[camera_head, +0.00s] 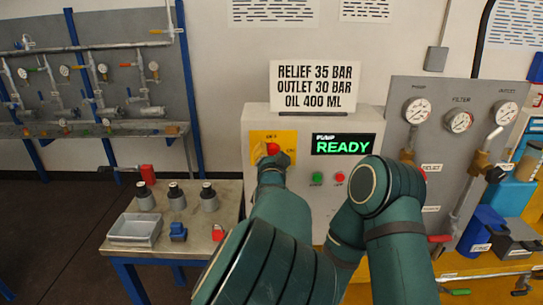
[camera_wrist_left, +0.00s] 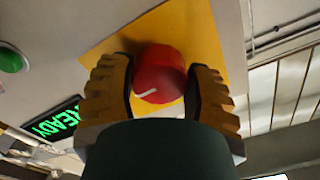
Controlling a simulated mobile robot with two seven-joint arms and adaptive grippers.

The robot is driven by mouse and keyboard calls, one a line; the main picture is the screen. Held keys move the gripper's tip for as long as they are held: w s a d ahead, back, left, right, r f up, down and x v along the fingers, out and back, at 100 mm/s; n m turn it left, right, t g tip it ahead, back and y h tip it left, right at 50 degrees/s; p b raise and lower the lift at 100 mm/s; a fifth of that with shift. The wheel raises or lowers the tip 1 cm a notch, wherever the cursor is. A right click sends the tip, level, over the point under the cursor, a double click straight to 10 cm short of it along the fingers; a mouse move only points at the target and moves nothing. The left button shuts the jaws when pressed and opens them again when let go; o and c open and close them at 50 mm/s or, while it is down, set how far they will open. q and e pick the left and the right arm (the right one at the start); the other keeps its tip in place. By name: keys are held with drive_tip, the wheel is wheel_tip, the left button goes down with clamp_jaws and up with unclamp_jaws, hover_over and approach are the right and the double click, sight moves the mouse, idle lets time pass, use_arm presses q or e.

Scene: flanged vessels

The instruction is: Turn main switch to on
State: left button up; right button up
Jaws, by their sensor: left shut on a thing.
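The main switch is a red round knob (camera_head: 273,148) on a yellow plate (camera_head: 287,138) at the upper left of the light grey control box. Small labels sit above the knob and to its right; the right one seems to read ON. My left gripper (camera_head: 271,158) is at the knob. In the left wrist view, its two ribbed fingers (camera_wrist_left: 160,88) stand on either side of the red knob (camera_wrist_left: 159,72), shut on it. A short white mark shows on the knob. My right gripper is not in view.
The lit display (camera_head: 343,145) reads PUMP READY, with green (camera_head: 317,179) and red (camera_head: 340,178) buttons below. A sign (camera_head: 314,86) stands on the box. A gauge panel (camera_head: 452,160) is at right. A small table (camera_head: 125,255) at left holds a grey tray and several fittings.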

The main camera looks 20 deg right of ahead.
use_arm(q)
drive_tip(key=shift+f+m, duration=0.15)
drive_tip(key=shift+m, duration=0.15)
idle(0.4)
drive_tip(key=o, duration=1.2)
drive_tip(key=v, duration=1.2)
drive_tip(key=shift+a, duration=0.1)
